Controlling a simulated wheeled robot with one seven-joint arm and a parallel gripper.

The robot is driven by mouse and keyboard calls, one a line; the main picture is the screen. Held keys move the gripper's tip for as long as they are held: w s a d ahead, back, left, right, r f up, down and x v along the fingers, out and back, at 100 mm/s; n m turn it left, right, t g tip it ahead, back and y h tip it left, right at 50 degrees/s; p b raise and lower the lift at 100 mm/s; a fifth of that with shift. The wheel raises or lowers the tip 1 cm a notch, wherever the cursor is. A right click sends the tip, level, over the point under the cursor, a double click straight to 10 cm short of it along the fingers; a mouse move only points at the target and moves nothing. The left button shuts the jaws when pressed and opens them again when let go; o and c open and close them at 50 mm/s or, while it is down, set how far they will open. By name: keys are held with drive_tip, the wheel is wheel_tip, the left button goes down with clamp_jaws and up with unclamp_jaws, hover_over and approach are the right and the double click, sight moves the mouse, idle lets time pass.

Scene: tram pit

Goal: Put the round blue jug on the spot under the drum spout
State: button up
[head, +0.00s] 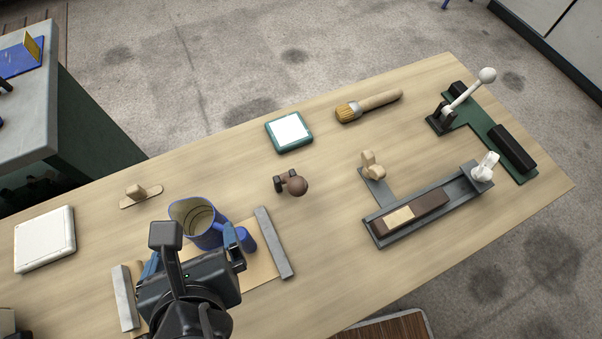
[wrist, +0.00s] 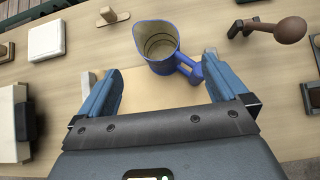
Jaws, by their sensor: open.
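The blue jug (head: 206,238) stands upright on the wooden table with its open mouth up. In the wrist view the jug (wrist: 160,64) is ahead of my gripper (wrist: 162,70), and its handle points to the lower right. My gripper (head: 193,258) is open and empty, with its fingers apart on the near side of the jug; in the head view it hides part of the jug. I cannot make out a drum, a spout or a marked spot under one in either view.
A tan board (head: 262,270) lies between two grey bars (head: 274,243) around the jug. A brown-knobbed fitting (head: 292,184), a green-framed pad (head: 289,132), a brush (head: 370,105), a grey clamp tray (head: 425,213), a green lever base (head: 490,130) and a white block (head: 45,240) are on the table.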

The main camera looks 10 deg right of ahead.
drive_tip(key=s+d+f+m+t+y, duration=0.1)
drive_tip(key=d+f+m, duration=0.2)
drive_tip(key=d+m, duration=0.6)
drive_tip(key=s+d+f+m, duration=0.2)
drive_tip(key=d+f+m, duration=0.1)
drive_tip(key=d+m, duration=0.6)
drive_tip(key=s+d+r+m+t+h, duration=0.1)
drive_tip(key=s+d+r+m, duration=0.4)
drive_tip(key=m, duration=0.5)
drive_tip(key=s+d+r+m+t+h, duration=0.2)
drive_tip(key=s+d+r+m+t, duration=0.2)
drive_tip(key=d+m, duration=0.6)
drive_tip(key=s+r, duration=0.2)
drive_tip(key=s, duration=0.1)
drive_tip(key=shift+s, duration=0.2)
